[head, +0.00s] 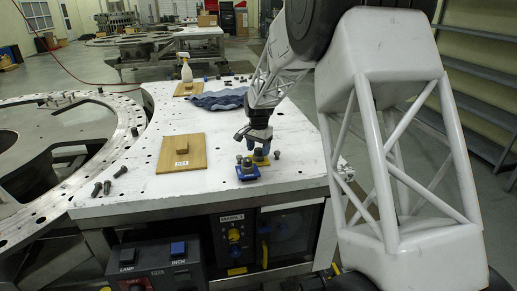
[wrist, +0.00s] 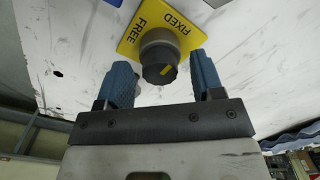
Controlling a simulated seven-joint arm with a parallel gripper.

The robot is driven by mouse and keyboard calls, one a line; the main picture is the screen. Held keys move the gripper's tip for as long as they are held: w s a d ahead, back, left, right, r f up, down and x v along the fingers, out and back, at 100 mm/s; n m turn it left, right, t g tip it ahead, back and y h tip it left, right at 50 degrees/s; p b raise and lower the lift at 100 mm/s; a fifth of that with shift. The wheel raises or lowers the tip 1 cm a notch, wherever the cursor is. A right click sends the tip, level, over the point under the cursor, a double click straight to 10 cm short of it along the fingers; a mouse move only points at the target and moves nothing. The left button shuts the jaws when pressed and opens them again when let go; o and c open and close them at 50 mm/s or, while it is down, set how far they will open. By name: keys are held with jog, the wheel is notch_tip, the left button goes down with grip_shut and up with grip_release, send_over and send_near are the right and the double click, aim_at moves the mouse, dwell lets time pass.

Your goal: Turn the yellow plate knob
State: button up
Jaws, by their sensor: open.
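The yellow plate (wrist: 133,42) carries the words FREE and FIXED, and it also shows in the head view (head: 262,163). Its dark grey round knob (wrist: 157,52) has a short yellow mark on its end face. My gripper (wrist: 163,80) is open, with one blue finger on each side of the knob. Gaps show between the fingers and the knob in the wrist view. In the head view my gripper (head: 260,148) is above the yellow plate and hides most of the knob.
A blue plate (head: 247,175) with a knob sits just in front of the yellow one. A wooden board (head: 168,161) with a block lies to the left. A blue cloth (head: 217,99) and a spray bottle (head: 186,69) are farther back.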

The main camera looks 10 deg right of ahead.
aim_at(259, 149)
jog(key=shift+r, duration=0.15)
jog(key=shift+r, duration=3.8)
jog(key=shift+s, duration=0.1)
jog(key=shift+s+r, duration=0.25)
jog(key=s+r+n+t, duration=0.15)
jog(key=s+r, duration=0.35)
jog(key=s, duration=0.8)
jog(key=s+r+n, duration=0.3)
jog(key=s+r, duration=0.1)
jog(key=s, duration=0.9)
jog(key=s+f+n, duration=0.2)
jog(key=s, duration=1.1)
jog(key=s+a+f+n+t, duration=0.1)
jog(key=s+f+n, duration=0.1)
jog(key=s, duration=1.1)
jog(key=shift+s+f, duration=0.15)
jog(key=shift+f, duration=0.2)
